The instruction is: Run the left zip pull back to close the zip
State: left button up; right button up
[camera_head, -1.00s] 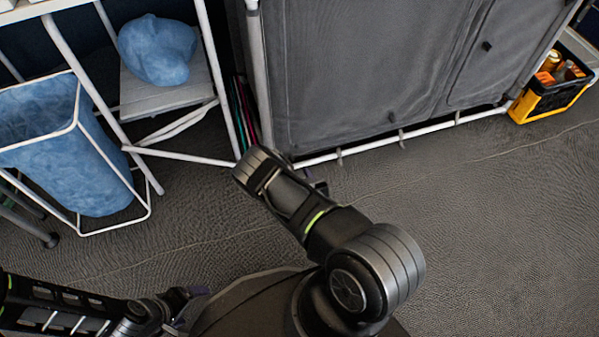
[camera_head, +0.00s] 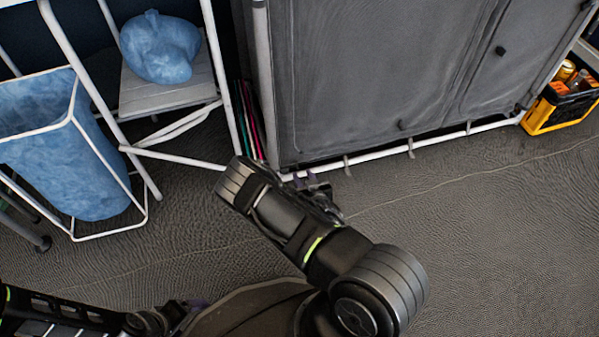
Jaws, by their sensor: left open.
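The grey fabric cabinet (camera_head: 370,75) stands at the top centre and right, with its front closed in grey panels. I cannot tell which is the left zip pull. My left gripper (camera_head: 196,305) is low at the left, far from the cabinet, open and partly hidden. My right gripper (camera_head: 318,186) shows behind my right forearm, just in front of the cabinet's lower left edge. Its jaws are too small and covered to read.
A white-framed rack (camera_head: 140,150) stands left of the cabinet, with a blue bag (camera_head: 160,47) on a shelf and a blue hanging bag (camera_head: 75,150). A yellow and black crate (camera_head: 560,110) is at right. The grey floor (camera_head: 490,230) is clear at lower right.

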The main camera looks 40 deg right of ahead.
aim_at(298, 166)
jog(key=b+x, duration=0.1)
jog(key=x, duration=0.3)
jog(key=shift+f+b, duration=0.25)
jog(key=shift+b, duration=0.15)
jog(key=shift+w+d, duration=0.15)
jog(key=shift+w, duration=0.15)
jog(key=shift+c, duration=0.2)
grip_shut()
dwell(0.5)
